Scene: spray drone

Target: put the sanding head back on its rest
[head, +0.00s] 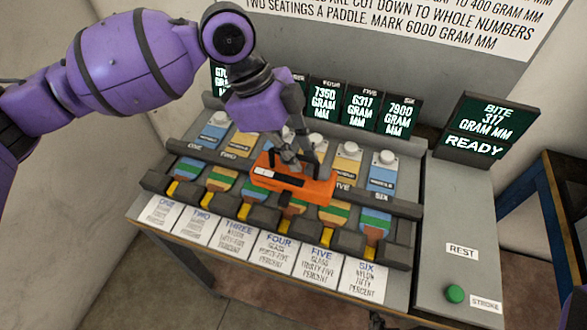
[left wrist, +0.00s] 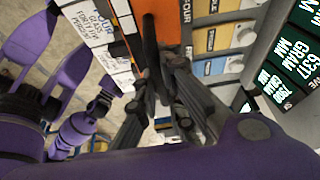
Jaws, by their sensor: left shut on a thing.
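The orange sanding head (head: 318,190) is a block with black and white markings. It is over the middle of the paddle rack, in front of the knobs. My left gripper (head: 297,158) is shut on its top from above. In the left wrist view the orange side (left wrist: 151,70) shows beyond the fingers (left wrist: 160,95). Whether the head touches the paddles is hidden. The rest label (head: 462,251) is on the grey panel at the right, with a bare surface around it. My right gripper (left wrist: 101,104) appears small in the left wrist view; its fingers are unclear.
Several paddles with coloured bands lie in the rack (head: 410,208), with numbered cards (head: 280,255) in front. Dark readouts (head: 398,115) stand behind. A READY display (head: 482,130) stands at the right. A green button (head: 454,293) sits by the STROKE label. The right panel is mostly clear.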

